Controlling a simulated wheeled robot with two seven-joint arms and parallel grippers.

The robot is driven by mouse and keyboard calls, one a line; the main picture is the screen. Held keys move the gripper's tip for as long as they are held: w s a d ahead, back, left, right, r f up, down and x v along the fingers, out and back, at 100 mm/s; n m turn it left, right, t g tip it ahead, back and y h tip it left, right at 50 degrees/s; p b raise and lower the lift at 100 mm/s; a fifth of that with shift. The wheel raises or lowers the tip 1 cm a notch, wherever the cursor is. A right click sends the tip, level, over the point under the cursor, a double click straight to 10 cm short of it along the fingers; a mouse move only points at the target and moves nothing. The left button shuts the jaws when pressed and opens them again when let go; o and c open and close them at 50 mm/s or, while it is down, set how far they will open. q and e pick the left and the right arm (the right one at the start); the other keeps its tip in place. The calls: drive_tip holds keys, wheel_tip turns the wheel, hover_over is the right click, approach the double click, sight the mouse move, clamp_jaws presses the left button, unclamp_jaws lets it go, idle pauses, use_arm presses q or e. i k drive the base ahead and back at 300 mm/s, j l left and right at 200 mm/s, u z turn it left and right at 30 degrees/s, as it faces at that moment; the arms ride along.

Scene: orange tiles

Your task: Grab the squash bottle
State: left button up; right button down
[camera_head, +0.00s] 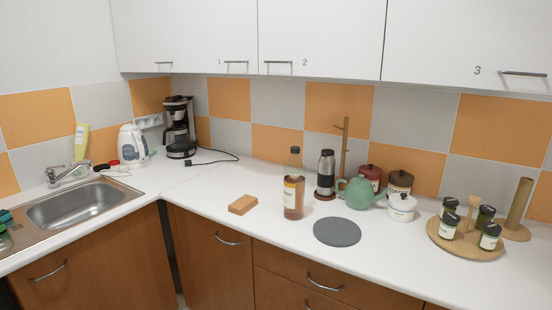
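A bottle with amber liquid, a clear upper part, a dark cap and a pale label, which looks like the squash bottle (293,196), stands upright on the white counter. Neither of my grippers shows in the head view.
A wooden tray (462,250) with jars stands right. The counter's front edge is clear.

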sight(294, 170)
drive_tip(key=i+j+z, duration=0.2)
drive_tip(key=j, duration=0.15)
drive_tip(key=i+j+z, duration=0.15)
drive_tip(key=j, duration=0.2)
drive_tip(key=j+z, duration=0.2)
drive_tip(key=j, duration=0.2)
drive_tip(key=i, duration=0.05)
